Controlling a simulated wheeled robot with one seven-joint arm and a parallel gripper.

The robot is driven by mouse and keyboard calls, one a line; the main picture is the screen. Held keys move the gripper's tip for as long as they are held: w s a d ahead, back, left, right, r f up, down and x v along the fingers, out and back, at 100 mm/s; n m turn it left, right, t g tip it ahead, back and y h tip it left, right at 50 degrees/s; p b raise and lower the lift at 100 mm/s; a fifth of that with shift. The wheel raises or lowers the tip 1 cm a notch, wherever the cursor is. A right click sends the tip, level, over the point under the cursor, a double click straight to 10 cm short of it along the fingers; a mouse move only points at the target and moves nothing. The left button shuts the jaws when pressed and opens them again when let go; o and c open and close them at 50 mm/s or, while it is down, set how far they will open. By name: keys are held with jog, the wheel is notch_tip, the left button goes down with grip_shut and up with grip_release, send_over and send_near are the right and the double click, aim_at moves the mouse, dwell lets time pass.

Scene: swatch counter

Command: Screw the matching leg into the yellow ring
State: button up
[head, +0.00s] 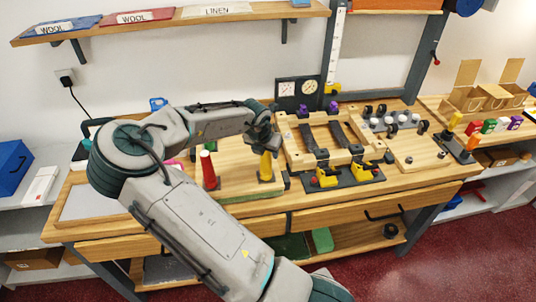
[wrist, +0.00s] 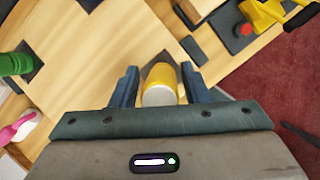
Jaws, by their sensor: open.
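A yellow leg (head: 266,167) stands upright on a wooden board (head: 235,187) in the head view. My gripper (head: 265,147) is directly above it, pointing down. In the wrist view the yellow leg (wrist: 160,84) lies between my two open blue-grey fingers, its pale round end towards me. I cannot tell whether either finger touches it. A red leg (head: 208,170) stands to its left on the same board. A green leg-like piece (wrist: 15,63) shows at the left of the wrist view, by a dark square. I cannot make out a yellow ring at the leg's foot.
A wooden frame with yellow-handled clamps (head: 326,177) stands close to the right of my gripper. A pink and white item (wrist: 14,130) is at the left of the wrist view. Further right are small coloured containers (head: 488,126) and open cardboard boxes (head: 485,97).

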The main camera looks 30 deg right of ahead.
jog(key=n+y+b, duration=0.1)
jog(key=n+b, duration=0.1)
jog(key=n, duration=0.1)
jog(key=n+t+b, duration=0.1)
jog(key=n+b, duration=0.1)
jog(key=shift+w+a+f+n+y+b, duration=0.1)
jog(key=shift+w+f+n+y+b, duration=0.1)
jog(key=shift+n+y+b, duration=0.15)
jog(key=n+y+b, duration=0.1)
jog(key=n, duration=0.2)
jog(key=n+y+b, duration=0.1)
jog(key=n+b, duration=0.1)
jog(key=n, duration=0.1)
jog(key=shift+w+a+r+t+y, duration=0.15)
jog(key=shift+t+y, duration=0.1)
jog(key=shift+t, duration=0.15)
jog(key=shift+a+n, duration=0.1)
jog(key=shift+n, duration=0.55)
jog(key=shift+r, duration=0.1)
